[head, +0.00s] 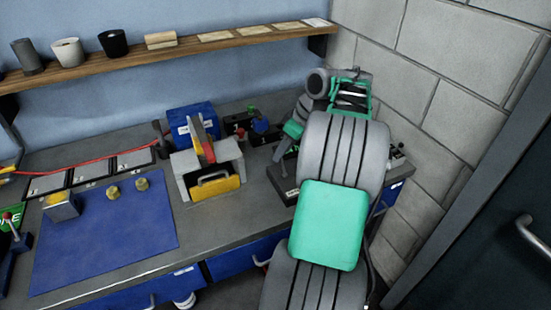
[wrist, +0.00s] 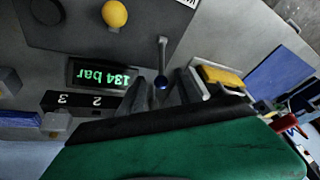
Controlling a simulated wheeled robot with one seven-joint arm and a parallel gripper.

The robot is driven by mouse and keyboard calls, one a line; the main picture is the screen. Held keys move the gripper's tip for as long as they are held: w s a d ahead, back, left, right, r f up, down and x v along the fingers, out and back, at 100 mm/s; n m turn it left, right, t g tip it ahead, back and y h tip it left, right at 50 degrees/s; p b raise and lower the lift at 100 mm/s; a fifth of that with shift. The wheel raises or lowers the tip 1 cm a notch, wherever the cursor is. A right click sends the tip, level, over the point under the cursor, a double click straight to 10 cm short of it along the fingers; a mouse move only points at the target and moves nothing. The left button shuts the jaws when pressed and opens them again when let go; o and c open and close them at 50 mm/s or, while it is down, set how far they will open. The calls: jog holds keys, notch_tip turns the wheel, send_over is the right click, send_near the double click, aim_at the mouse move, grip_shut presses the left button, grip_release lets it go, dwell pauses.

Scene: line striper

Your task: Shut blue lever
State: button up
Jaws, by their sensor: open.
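In the head view my gripper (head: 281,150) points down over the left end of the dark panel (head: 285,190). My arm hides much of that panel and the lever there.
A lit display reading 134 bar (wrist: 100,76) and a yellow knob (wrist: 115,14) are near the lever. A numbered black block (wrist: 85,101) lies close by. A blue mat (head: 100,240) lies further left.

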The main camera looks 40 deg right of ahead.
aim_at(277, 168)
jog(key=x, duration=0.5)
jog(key=shift+w+r, duration=0.1)
jog(key=shift+c, duration=0.4)
grip_shut()
dwell(0.8)
